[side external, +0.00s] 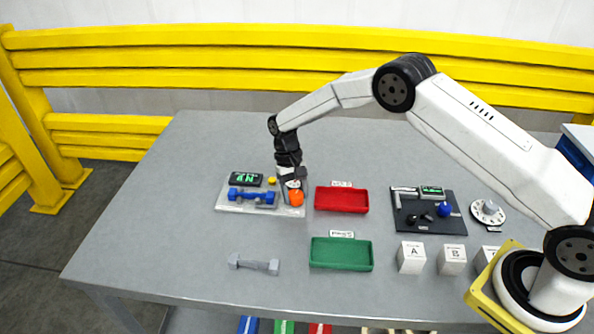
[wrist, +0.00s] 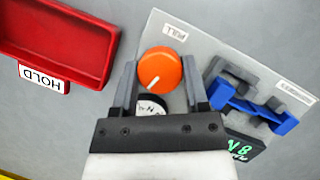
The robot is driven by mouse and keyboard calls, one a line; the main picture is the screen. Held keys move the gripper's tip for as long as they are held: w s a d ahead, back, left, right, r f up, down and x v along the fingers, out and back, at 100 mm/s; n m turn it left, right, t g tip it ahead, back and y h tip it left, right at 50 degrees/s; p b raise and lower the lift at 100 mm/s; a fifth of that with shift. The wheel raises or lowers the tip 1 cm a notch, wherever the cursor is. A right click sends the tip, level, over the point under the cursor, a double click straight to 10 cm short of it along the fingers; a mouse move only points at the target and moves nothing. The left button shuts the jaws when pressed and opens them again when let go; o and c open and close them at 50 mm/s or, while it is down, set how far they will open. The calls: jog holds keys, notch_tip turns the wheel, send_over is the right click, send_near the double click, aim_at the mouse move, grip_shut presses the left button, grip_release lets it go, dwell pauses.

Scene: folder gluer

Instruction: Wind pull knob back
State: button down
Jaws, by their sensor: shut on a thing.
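The pull knob is a round orange knob (wrist: 160,70) with a white pointer line, on a light grey plate (wrist: 205,45) beside a label reading PULL. It also shows in the side view (side external: 296,198) at the plate's right end. My gripper (wrist: 160,80) is over the plate with one finger on each side of the knob, shut on it. In the side view my gripper (side external: 293,185) comes down from above. A white dial with dark marks (wrist: 151,106) shows just below the knob, partly hidden by the gripper body.
A blue part in a grey holder (wrist: 255,105) and a display with green characters (wrist: 240,150) share the plate. A red tray (wrist: 60,40) labelled HOLD lies close by. A green tray (side external: 341,266) and a grey dumbbell-shaped part (side external: 254,264) lie nearer the front.

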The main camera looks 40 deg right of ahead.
jog(key=shift+n+h, duration=0.6)
jog(key=shift+n, duration=0.7)
jog(key=shift+c, duration=0.5)
grip_release()
jog(key=v, duration=0.7)
jog(key=shift+w+r, duration=0.25)
jog(key=shift+r, duration=0.1)
jog(key=shift+s+r, duration=0.1)
